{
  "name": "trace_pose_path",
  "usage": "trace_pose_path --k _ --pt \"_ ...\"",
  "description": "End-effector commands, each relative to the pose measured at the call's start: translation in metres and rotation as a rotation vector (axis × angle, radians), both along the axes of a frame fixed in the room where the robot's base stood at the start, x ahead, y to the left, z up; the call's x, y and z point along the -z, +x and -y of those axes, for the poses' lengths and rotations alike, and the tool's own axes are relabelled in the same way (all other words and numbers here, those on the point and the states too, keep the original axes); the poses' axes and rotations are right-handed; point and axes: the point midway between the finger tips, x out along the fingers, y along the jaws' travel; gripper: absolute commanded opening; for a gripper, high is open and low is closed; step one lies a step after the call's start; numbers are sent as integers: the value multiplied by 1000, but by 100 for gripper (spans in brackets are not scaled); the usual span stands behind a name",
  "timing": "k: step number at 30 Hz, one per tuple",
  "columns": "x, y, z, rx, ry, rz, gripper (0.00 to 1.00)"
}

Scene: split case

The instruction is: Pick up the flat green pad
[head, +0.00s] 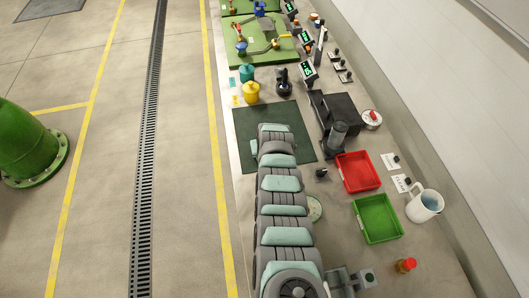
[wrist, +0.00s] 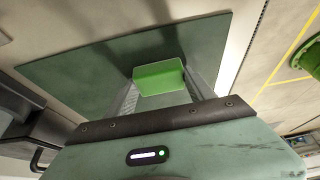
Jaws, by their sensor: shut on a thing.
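My gripper (wrist: 163,84) is shut on a flat bright green pad (wrist: 160,78), which spans the space between its two fingers in the wrist view. The pad is held over the dark green mat (wrist: 70,77). I cannot tell how high the pad is above the mat. In the head view my arm reaches up the bench and ends over the same mat (head: 246,122). The fingers and the pad are hidden there.
A red tray (head: 358,172) and a green tray (head: 378,219) lie right of my arm, with a white mug (head: 424,204) beyond. A grey cylinder (head: 338,134) stands right of the mat.

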Motion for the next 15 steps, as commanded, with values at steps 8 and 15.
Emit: trace_pose_path --k 8,15 --pt "-9 2 0 -1 0 5 24" --pt "-34 0 -1 1 3 5 24"
